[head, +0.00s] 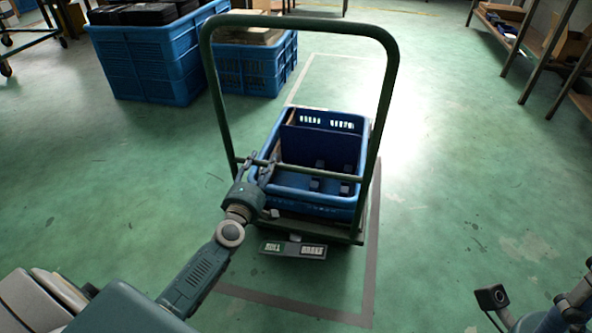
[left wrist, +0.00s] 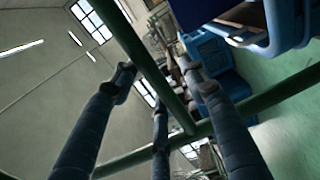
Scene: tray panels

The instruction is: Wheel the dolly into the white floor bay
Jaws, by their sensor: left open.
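The dolly has a tall green push handle (head: 391,75) and carries a blue crate (head: 300,190) with dark contents. A small plate with pale labels (head: 294,249) shows at its near end. Pale floor lines (head: 371,255) run along the dolly's right side and in front of it, with more beyond it (head: 300,80); the dolly hides the rest, so I cannot tell exactly how it sits in the bay. My left gripper (head: 262,172) is at the left of the handle's lower crossbar. In the left wrist view its open fingers (left wrist: 160,105) are around or beside green bars. My right arm shows partly at bottom right; its jaws are unclear.
Blue crates (head: 150,70) with dark things on top stand at the back left, and another (head: 253,65) is behind the handle. A metal rack (head: 540,50) is at the back right. The green floor right of the dolly is clear.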

